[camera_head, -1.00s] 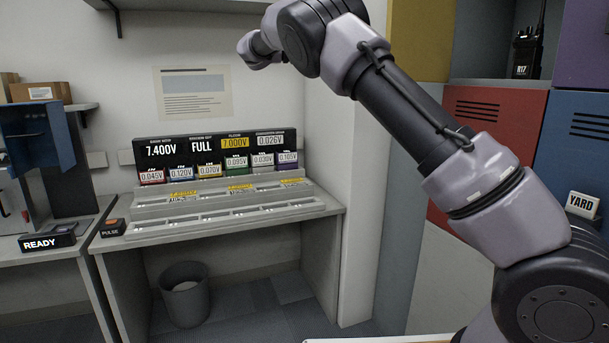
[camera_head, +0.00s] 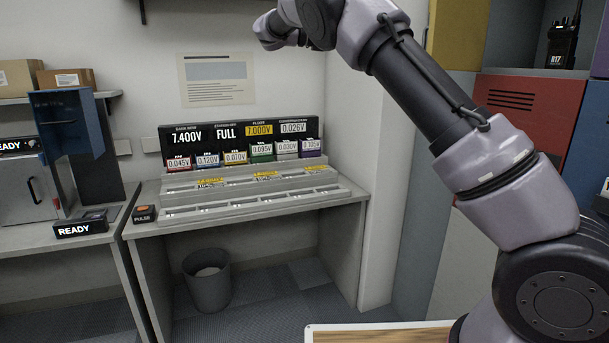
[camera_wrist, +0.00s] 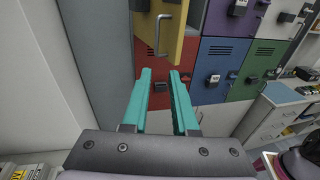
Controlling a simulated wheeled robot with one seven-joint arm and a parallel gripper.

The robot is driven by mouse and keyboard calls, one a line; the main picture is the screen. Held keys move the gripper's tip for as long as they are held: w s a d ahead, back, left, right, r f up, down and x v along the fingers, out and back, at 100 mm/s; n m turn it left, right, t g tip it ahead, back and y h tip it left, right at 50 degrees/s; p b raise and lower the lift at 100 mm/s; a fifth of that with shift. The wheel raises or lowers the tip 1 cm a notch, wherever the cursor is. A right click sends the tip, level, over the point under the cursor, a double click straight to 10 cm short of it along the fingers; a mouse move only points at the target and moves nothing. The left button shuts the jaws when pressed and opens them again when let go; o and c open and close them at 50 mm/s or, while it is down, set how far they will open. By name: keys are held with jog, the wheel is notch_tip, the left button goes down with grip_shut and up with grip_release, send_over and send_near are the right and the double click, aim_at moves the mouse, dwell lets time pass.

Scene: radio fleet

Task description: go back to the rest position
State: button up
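My gripper (camera_wrist: 160,80) shows in the wrist view as two teal fingers, parallel and apart with nothing between them. It hangs in free air in front of the coloured lockers. In the head view my arm reaches from the lower right up to the top centre, bent at the elbow, and the fingers cannot be made out there.
A grey desk (camera_head: 250,222) carries a voltage display (camera_head: 240,140), trays and a PULSE box (camera_head: 144,214). A bin (camera_head: 207,280) stands below. A READY box (camera_head: 81,228) is at left. Lockers (camera_wrist: 215,70) stand close ahead of the fingers. A white-edged board (camera_head: 380,328) is at bottom.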

jog(key=s+d+f+m+g+y, duration=0.1)
jog(key=s+d+f+m+y, duration=0.3)
jog(key=d, duration=0.6)
jog(key=s+d+f+m+y, duration=0.3)
jog(key=s+d+y, duration=0.2)
jog(key=s+d, duration=0.3)
jog(key=s+a+f+m+t+y, duration=0.2)
jog(key=s+m, duration=0.3)
jog(key=s, duration=0.3)
jog(key=s+a+f+m+t+y, duration=0.2)
jog(key=s+f+m+y, duration=0.1)
jog(key=s+m, duration=0.3)
jog(key=s+a+f+m+t+y, duration=0.1)
jog(key=s+a+f+m+y, duration=0.2)
jog(key=s, duration=0.7)
jog(key=m+y, duration=0.1)
jog(key=m, duration=0.1)
jog(key=shift+s+m+t+y, duration=0.2)
jog(key=shift+m+t+y, duration=0.1)
jog(key=shift+t+y, duration=0.1)
jog(key=shift+d, duration=0.1)
